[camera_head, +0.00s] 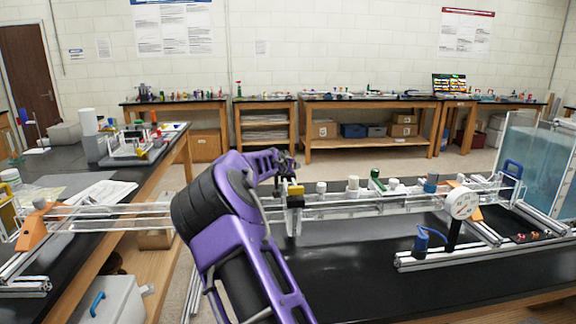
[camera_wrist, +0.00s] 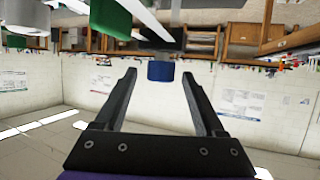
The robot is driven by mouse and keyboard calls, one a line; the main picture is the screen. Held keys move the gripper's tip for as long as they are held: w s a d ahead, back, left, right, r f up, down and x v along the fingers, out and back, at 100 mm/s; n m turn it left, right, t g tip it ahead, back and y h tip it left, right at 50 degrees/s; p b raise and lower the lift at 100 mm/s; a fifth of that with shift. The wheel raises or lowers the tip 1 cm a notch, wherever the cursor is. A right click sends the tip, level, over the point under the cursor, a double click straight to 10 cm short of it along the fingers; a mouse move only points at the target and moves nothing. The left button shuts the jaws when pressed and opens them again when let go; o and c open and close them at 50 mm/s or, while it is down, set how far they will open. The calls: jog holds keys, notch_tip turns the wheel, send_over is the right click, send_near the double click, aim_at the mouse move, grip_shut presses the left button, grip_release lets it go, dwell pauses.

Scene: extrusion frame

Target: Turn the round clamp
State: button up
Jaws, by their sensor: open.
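Several round knobs line the clear rail of the extrusion frame: a green one (camera_head: 377,180), a blue one (camera_head: 431,183) and white ones (camera_head: 353,184). A round white dial (camera_head: 462,203) stands at the right end on a black post. I cannot tell which is the round clamp. My gripper (camera_wrist: 158,76) is open and empty. In the wrist view, a blue round cap (camera_wrist: 161,71) shows between the fingertips, seemingly beyond them, and a green cylinder (camera_wrist: 110,17) is at the top left. In the head view, my arm's end is near the rail's left-middle, above a yellow block (camera_head: 295,194).
The rail runs over a black bench (camera_head: 350,270) and across a gap to the left bench. A water tank (camera_head: 540,165) stands at the right, and a blue-handled clamp (camera_head: 428,238) sits in front of the dial. The bench front is mostly clear.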

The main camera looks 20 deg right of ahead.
jog(key=shift+x, duration=0.95)
grip_shut()
